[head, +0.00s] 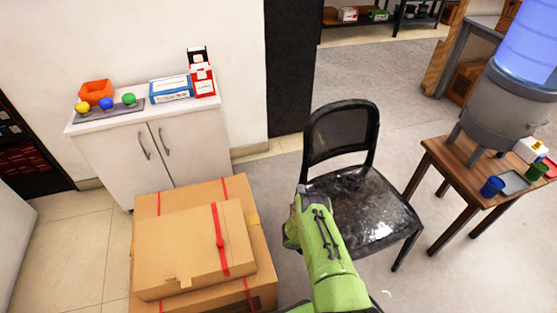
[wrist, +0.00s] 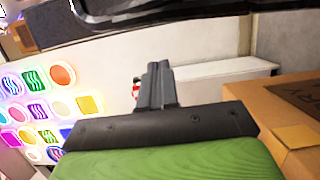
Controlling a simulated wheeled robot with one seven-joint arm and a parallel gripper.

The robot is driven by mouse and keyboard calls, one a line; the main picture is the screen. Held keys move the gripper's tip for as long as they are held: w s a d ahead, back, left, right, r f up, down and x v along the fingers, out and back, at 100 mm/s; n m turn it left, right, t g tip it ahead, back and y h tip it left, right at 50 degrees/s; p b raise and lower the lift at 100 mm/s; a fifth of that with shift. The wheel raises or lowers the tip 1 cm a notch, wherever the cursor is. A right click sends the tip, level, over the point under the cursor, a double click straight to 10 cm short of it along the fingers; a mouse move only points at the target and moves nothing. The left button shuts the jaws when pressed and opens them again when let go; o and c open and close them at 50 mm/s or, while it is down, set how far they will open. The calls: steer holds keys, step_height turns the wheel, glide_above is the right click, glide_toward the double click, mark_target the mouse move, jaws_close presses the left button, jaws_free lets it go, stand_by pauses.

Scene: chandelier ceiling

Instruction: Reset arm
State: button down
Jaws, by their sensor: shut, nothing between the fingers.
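My green arm (head: 330,255) rises from the bottom of the head view, in front of the black chair and right of the cardboard boxes. My gripper (wrist: 158,72) shows in the wrist view, with its two grey fingers together and nothing held between them. In the head view the gripper itself is hidden or too small to make out at the arm's upper end.
A black chair (head: 345,140) stands close behind my arm. Stacked cardboard boxes (head: 180,250) are at left, before a white cabinet (head: 180,145) bearing small items. A wooden table (head: 455,175) with a water dispenser (head: 500,105) is at right. Grey floor (head: 390,75) is open behind the chair.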

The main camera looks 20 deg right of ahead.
steer(key=w+r+m+g+h, duration=0.15)
steer(key=w+r+m, duration=0.25)
steer(key=r, duration=0.8)
steer(key=w+r+m+g+y, duration=0.1)
steer(key=w+r+m+g, duration=0.2)
steer(key=r, duration=1)
steer(key=s+a+r+m+g+y, duration=0.1)
steer(key=s+a+r+m, duration=0.15)
steer(key=r, duration=0.35)
steer(key=s+a+r+m+g+y, duration=0.1)
steer(key=s+a+r+m, duration=0.15)
steer(key=s+r, duration=0.2)
steer(key=s+a+r+m+g+y, duration=0.15)
steer(key=s+a, duration=0.35)
steer(key=s, duration=0.7)
steer(key=s+a+r+g+y+p, duration=0.1)
steer(key=s+a+r+g+y, duration=0.3)
steer(key=s, duration=0.7)
steer(key=s+a+r+t, duration=0.1)
steer(key=s+a, duration=0.5)
steer(key=s, duration=0.6)
step_height(320, 180, up, 11)
steer(key=p, duration=1.1)
steer(key=shift+w+d, duration=0.15)
steer(key=shift+d, duration=0.05)
